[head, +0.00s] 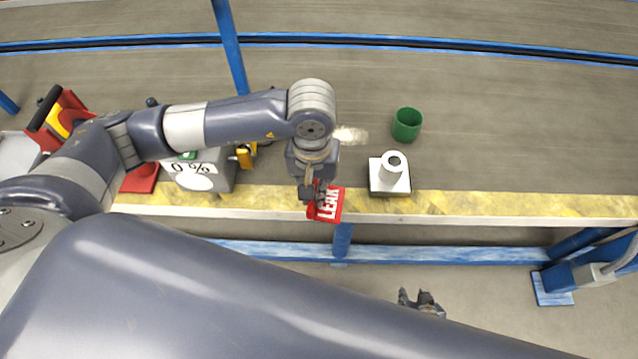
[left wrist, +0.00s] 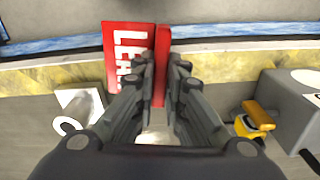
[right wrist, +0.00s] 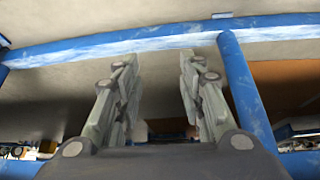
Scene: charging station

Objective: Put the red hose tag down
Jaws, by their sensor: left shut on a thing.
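I cannot tell whether the tag touches the table edge. My right gripper (head: 423,301) is low in front of the table, apart from everything. The right wrist view shows its fingers (right wrist: 158,75) apart and empty.
A white square base with a tube (head: 390,175) stands right of the tag, and a green cup (head: 407,124) behind it. A grey box (head: 200,174) marked "0 %" is to the left. The yellow front edge strip (head: 520,204) is clear farther right.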

